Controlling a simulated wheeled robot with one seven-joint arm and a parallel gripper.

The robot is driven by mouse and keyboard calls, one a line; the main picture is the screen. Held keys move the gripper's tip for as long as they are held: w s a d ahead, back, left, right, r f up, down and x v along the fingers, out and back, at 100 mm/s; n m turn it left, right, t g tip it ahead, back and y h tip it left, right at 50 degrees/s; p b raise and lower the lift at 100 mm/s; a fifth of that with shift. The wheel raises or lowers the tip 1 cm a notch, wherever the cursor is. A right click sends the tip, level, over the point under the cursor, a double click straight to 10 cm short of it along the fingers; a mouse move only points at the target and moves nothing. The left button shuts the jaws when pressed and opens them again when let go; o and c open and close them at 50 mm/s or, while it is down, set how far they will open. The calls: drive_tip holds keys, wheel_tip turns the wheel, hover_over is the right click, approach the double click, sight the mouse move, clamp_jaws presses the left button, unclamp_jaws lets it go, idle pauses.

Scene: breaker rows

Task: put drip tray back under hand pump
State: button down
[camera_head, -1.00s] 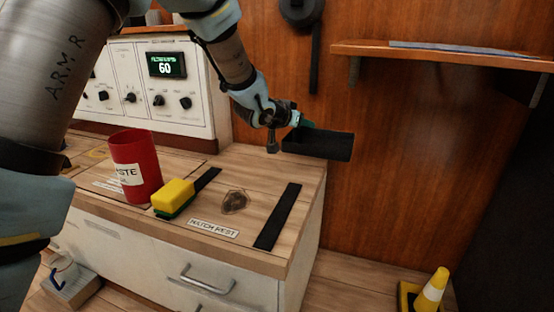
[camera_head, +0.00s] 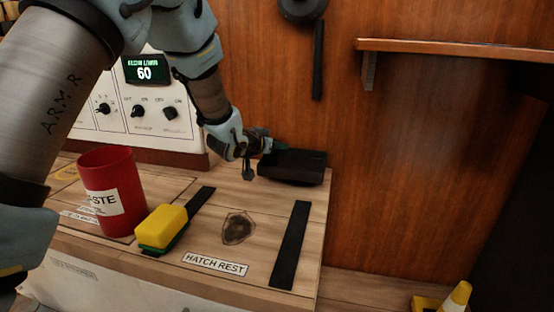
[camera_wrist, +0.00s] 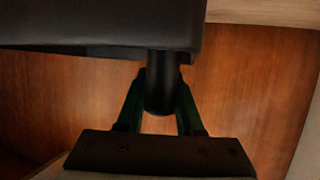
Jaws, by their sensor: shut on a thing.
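The drip tray is a black, shallow open box (camera_head: 300,171) at the back right corner of the wooden counter. In the wrist view its dark body (camera_wrist: 90,24) fills the upper left, with a short black round handle (camera_wrist: 160,85) pointing toward me. My gripper (camera_head: 270,146) is at the tray's left side. In the wrist view its green fingers (camera_wrist: 158,108) are shut on the handle, one on each side. I cannot tell whether the tray's underside touches the counter. A dark round fitting with a vertical bar (camera_head: 318,60) hangs on the wall above; I cannot tell whether it is the hand pump.
On the counter (camera_head: 215,215) are a red waste can (camera_head: 112,190), a yellow and green sponge (camera_head: 160,229), black strips (camera_head: 290,245), a dark stain and a hatch rest label. A control panel (camera_head: 150,95) stands behind. A wooden shelf (camera_head: 455,48) juts out at right.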

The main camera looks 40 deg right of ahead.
wheel_tip(320, 180, down, 3)
drive_tip(key=shift+b, duration=0.45)
drive_tip(key=shift+r, duration=0.1)
drive_tip(key=c, duration=0.5)
unclamp_jaws()
drive_tip(key=shift+s+f, duration=0.1)
drive_tip(key=shift+f, duration=0.1)
drive_tip(key=shift+c, duration=0.2)
drive_tip(key=shift+r, duration=0.25)
drive_tip(key=p+v, duration=0.4)
drive_tip(key=v, duration=0.8)
drive_tip(key=shift+f, duration=0.1)
